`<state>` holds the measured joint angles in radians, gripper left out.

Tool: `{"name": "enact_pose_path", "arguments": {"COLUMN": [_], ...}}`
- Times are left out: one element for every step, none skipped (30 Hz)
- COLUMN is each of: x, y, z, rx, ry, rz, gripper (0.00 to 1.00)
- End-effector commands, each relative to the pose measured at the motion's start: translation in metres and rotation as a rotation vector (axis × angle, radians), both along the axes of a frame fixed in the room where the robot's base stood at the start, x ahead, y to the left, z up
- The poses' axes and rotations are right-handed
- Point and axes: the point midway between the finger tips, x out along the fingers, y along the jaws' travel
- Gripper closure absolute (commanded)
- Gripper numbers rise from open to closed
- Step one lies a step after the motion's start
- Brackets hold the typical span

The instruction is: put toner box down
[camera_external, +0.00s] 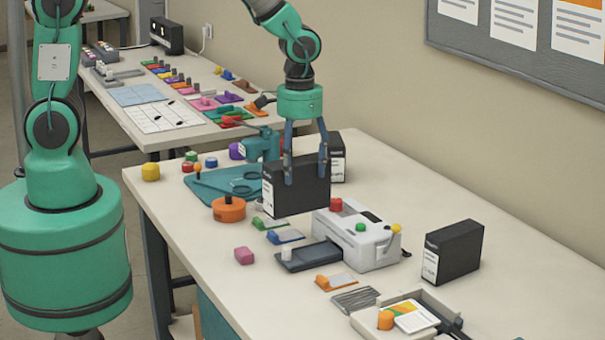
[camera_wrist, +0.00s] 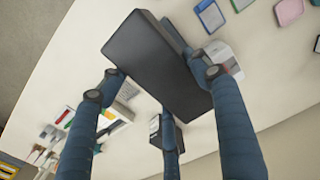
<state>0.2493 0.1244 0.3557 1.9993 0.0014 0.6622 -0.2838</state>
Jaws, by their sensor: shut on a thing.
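My gripper (camera_external: 306,172) points down over the white table and is shut on a black toner box (camera_external: 295,192) with a white label on its left end. The box is upright and appears to be held above the tabletop, though the gap is hard to judge. In the wrist view the held toner box (camera_wrist: 155,62) fills the upper middle, with my blue fingers around it. A second black toner box (camera_external: 338,158) stands just behind it, partly hidden. A third toner box (camera_external: 455,250) stands on the table at the right.
A white laminator (camera_external: 355,238) stands right of the held box. An orange tape roll (camera_external: 229,208), a teal mat (camera_external: 215,190) and a teal tool (camera_external: 262,147) are close by. A tray (camera_external: 372,323) lies at the front. The table's right side has free room.

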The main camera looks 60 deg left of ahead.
Motion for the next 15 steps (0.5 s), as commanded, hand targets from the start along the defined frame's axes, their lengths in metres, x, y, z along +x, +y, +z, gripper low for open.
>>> {"name": "enact_pose_path", "arguments": {"x": [0.011, 0.017, 0.025, 0.03, 0.036, 0.044, 0.05, 0.055, 0.062, 0.068, 0.074, 0.08, 0.086, 0.091, 0.098], "y": [0.007, 0.011, 0.016, 0.02, 0.024, 0.029, 0.033, 0.038, 0.043, 0.048, 0.053, 0.059, 0.064, 0.069, 0.075], "z": [0.002, 0.001, 0.001, 0.001, 0.0, 0.0, -0.001, -0.001, -0.002, -0.002, -0.003, -0.004, -0.005, -0.006, -0.007], "rx": [0.0, 0.0, 0.0, 0.0, 0.0, 0.0, 0.0, 0.0, 0.0, 0.0, 0.0, 0.0, 0.0, 0.0, 0.0], "ry": [0.0, 0.0, 0.0, 0.0, 0.0, 0.0, 0.001, 0.0, 0.0, 0.0, 0.0, 0.001, 0.0, 0.0, -0.001], "rz": [0.002, 0.002, 0.0, 0.0, 0.0, -0.002, -0.003, -0.003, -0.005, -0.006, -0.006, -0.008, -0.009, -0.008, -0.01], "gripper": [0.94, 0.94, 0.94, 0.94, 0.94, 0.94, 0.94, 0.94, 0.94, 0.94, 0.94, 0.94, 0.94, 0.94, 0.94]}}
